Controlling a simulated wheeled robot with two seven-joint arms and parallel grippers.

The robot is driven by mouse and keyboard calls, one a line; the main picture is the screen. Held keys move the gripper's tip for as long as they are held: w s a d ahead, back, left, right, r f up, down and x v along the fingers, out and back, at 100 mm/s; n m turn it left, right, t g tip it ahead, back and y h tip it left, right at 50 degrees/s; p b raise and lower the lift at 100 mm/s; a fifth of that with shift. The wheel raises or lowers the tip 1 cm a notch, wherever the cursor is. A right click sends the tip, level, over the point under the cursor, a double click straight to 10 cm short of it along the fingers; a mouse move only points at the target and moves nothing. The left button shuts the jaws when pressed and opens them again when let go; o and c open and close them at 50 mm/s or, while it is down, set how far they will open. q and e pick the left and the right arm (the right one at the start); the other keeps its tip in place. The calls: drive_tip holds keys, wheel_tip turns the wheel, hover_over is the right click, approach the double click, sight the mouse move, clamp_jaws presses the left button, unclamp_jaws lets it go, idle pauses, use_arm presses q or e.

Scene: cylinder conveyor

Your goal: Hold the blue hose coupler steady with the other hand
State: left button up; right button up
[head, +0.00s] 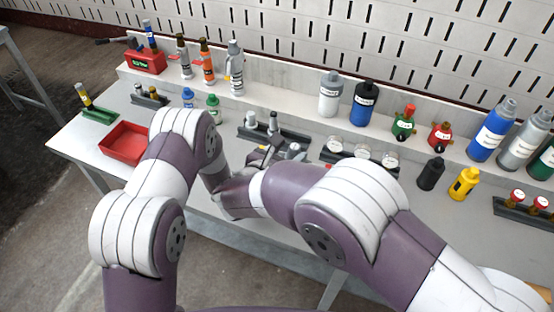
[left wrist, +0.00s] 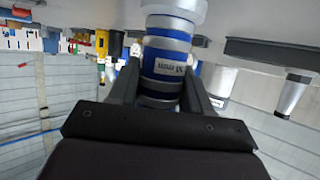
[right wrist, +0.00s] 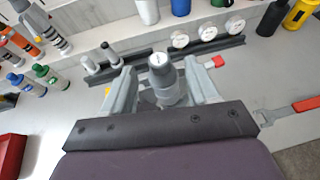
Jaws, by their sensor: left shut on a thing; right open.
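The blue hose coupler (left wrist: 165,62), with grey bands and a white label, shows in the left wrist view. My left gripper (left wrist: 158,75) is shut on it, with one dark finger on each side. In the head view I cannot make out the coupler or the left fingers; arm links cover that area. My right gripper (right wrist: 160,82) is open. It also shows in the head view (head: 272,155), low over the middle of the bench. A grey capped cylinder (right wrist: 165,78) lies between its fingers in the right wrist view, with visible gaps; I cannot tell whether it is part of the coupler.
A rack with round white gauges (head: 362,152) is just behind and right of my right gripper. A black bottle (head: 431,174) and a yellow bottle (head: 464,184) stand further right. A red tray (head: 125,142) is at left. Several bottles line the back shelf. The front bench strip is mostly clear.

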sight(293, 149)
drive_tip(key=x, duration=0.6)
drive_tip(key=shift+w+d+f, duration=0.15)
drive_tip(key=shift+w, duration=0.15)
drive_tip(key=shift+c, duration=0.2)
clamp_jaws()
